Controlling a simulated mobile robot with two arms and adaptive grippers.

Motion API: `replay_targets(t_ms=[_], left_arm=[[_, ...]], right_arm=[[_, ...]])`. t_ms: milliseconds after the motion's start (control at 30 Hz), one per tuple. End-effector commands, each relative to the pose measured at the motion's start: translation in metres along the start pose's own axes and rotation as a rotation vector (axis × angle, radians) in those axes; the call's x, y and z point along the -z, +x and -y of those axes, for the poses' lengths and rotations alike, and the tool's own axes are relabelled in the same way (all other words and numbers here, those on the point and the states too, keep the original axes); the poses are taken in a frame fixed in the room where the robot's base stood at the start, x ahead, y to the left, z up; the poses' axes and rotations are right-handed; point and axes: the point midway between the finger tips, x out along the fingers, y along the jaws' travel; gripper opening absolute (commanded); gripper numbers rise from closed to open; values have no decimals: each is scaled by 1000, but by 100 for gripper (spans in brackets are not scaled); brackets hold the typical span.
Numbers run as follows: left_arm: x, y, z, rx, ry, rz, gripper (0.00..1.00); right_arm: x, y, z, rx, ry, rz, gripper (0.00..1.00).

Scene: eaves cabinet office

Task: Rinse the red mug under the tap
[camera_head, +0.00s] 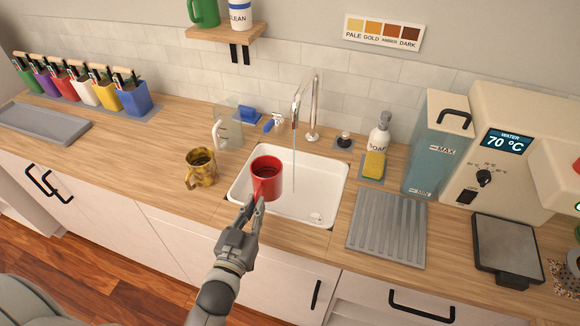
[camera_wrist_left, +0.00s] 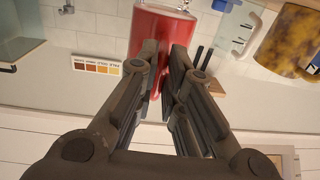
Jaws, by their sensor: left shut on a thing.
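The red mug (camera_head: 268,184) is upright above the left part of the white sink (camera_head: 308,212), its open top facing up. My left gripper (camera_head: 257,203) is shut on the mug from the front. In the left wrist view the red mug (camera_wrist_left: 165,35) sits at the tips of my left gripper (camera_wrist_left: 163,55). The chrome tap (camera_head: 314,108) stands behind the sink, and a thin stream of water (camera_head: 294,165) falls from it. The stream is to the right of the mug, apart from it. My right gripper is not in view.
A brown-yellow mug (camera_head: 201,170) and a clear jug (camera_head: 226,132) stand left of the sink. To the right are a soap bottle (camera_head: 379,134), a yellow sponge (camera_head: 374,166), a grey ribbed mat (camera_head: 388,232) and a blue water tank (camera_head: 436,150).

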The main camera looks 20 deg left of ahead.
Motion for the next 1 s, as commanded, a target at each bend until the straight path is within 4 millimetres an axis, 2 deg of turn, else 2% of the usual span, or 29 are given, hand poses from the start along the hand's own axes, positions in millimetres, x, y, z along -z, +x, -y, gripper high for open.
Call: replay_targets(t_ms=[600, 1000], left_arm=[[40, -33, 29, -1, 1, -3, 0], [42, -37, 33, -1, 1, -5, 0]], right_arm=[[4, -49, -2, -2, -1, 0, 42], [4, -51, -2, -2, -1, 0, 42]])
